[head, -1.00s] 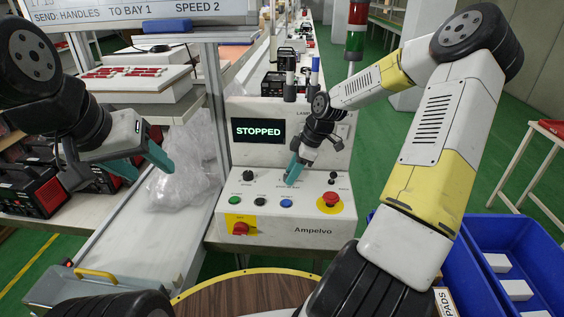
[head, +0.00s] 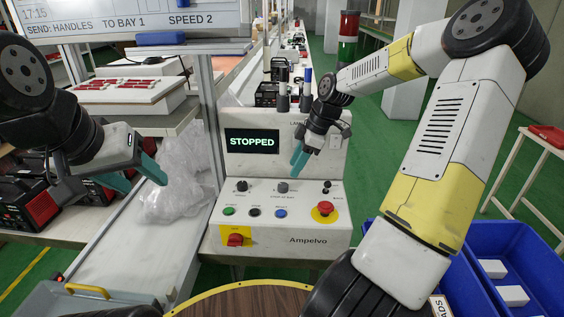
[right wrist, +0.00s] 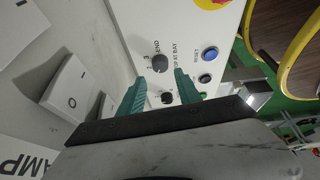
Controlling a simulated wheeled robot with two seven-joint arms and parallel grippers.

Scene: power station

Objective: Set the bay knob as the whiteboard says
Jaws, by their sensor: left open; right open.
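The whiteboard (head: 120,22) at the top left reads "SEND: HANDLES TO BAY 1 SPEED 2". The bay knob (head: 283,187) is a dark round knob in the upper row of the control panel. In the right wrist view the bay knob (right wrist: 160,63) stands beside the printing "STOP AT BAY", with "END" by it; its exact pointer setting is too small to read. My right gripper (head: 298,160) is open and empty, above and behind the knob, apart from it. Its teal fingers (right wrist: 160,77) frame the knob in the wrist view. My left gripper (head: 135,175) is open and empty, left of the panel.
The panel screen (head: 251,141) reads "STOPPED". Another knob (head: 242,186) is left of the bay knob. Green, black and blue buttons (head: 280,213) lie in front, a red emergency button (head: 324,209) to the right. Lamp switches (right wrist: 68,88) flank my right gripper. Blue bins (head: 520,240) stand right.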

